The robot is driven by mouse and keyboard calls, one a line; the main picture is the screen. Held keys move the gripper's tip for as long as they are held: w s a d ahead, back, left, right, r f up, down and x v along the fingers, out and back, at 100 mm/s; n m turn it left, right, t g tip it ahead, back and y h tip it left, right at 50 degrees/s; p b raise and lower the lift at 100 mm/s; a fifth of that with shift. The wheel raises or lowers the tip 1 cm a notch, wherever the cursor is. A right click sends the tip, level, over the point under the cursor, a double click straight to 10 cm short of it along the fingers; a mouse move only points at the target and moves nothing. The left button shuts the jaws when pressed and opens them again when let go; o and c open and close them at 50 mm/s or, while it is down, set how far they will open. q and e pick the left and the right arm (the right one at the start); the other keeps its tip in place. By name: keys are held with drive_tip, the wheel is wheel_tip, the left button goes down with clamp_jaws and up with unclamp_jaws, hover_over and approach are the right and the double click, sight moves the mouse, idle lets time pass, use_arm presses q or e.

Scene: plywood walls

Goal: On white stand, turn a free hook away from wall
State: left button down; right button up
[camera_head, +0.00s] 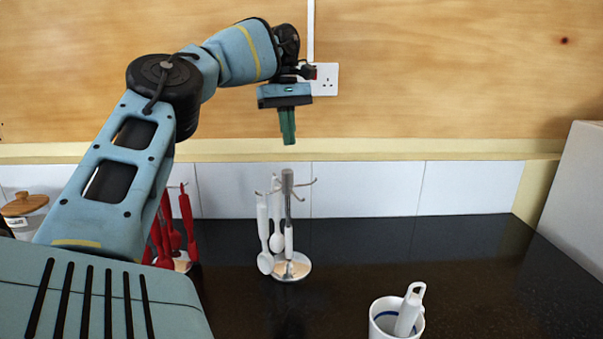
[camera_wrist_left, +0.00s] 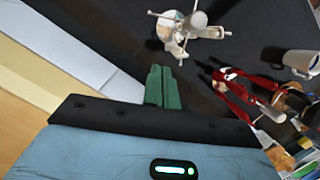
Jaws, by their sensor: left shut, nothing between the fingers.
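The white stand (camera_head: 301,270) is on the dark worktop, a post on a round shiny base with thin hooks near its top. White utensils (camera_head: 264,235) hang from some hooks. A bare hook (camera_head: 309,182) points right. The fingers (camera_wrist_left: 163,90) also show in the left wrist view. My right gripper is not in view.
A stand with red utensils (camera_head: 188,222) is at the left, partly behind my arm. A white cup (camera_head: 385,320) holding a white utensil stands at front right. A tiled splashback (camera_head: 370,190) and a wall socket (camera_head: 326,80) are behind. The worktop at right is clear.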

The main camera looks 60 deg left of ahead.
sight(287, 182)
use_arm(q)
drive_tip(key=d+f, duration=0.5)
drive_tip(key=f, duration=0.1)
drive_tip(key=shift+s+d+f+p, duration=0.2)
drive_tip(key=shift+f+p, duration=0.1)
drive_tip(key=shift+f, duration=0.05)
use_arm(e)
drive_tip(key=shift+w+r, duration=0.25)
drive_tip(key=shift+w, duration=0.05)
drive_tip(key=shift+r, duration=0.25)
